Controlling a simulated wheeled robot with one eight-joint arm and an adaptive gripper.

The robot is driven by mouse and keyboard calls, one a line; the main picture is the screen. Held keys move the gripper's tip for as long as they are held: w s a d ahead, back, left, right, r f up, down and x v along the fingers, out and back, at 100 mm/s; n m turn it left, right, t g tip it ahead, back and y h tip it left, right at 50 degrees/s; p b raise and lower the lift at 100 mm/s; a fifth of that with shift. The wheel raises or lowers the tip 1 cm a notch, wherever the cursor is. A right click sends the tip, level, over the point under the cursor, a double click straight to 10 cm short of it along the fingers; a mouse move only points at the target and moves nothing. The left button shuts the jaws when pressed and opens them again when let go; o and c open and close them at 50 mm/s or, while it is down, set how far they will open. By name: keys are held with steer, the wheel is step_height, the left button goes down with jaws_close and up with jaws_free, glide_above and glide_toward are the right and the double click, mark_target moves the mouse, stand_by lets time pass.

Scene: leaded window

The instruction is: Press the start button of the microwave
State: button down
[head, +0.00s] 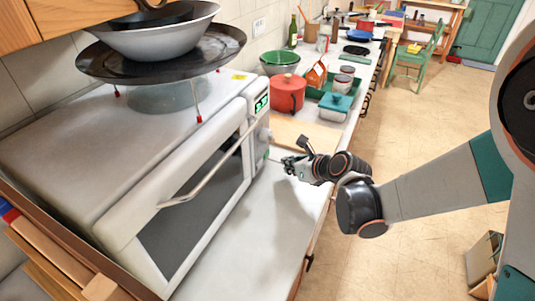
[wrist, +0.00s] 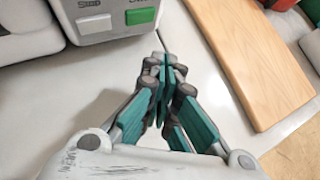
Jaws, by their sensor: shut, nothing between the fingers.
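The white microwave (head: 60,150) stands on the counter at the left in the head view, its door shut and its control panel with a green lit display (head: 262,103) at the far end of its front. In the wrist view, the green start button (wrist: 143,17) is at the top, beside a pale stop button (wrist: 95,26); their labels are partly cut off. My gripper (wrist: 163,65) is shut and empty. Its fingertips appear just below the green button in the wrist view, with a gap. In the head view my gripper (head: 288,164) is in front of the panel's lower part.
A wooden board (wrist: 250,55) lies on the counter right of my gripper in the wrist view. A red pot (head: 287,93) and a green tray with containers stand beyond it. A wide pan (head: 160,62) with bowls is above the microwave. The counter before the microwave is clear.

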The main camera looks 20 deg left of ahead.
mark_target(267, 154)
steer(key=shift+w+a, duration=0.15)
steer(key=shift+a, duration=1.45)
steer(key=shift+a, duration=0.15)
steer(key=shift+a, duration=0.25)
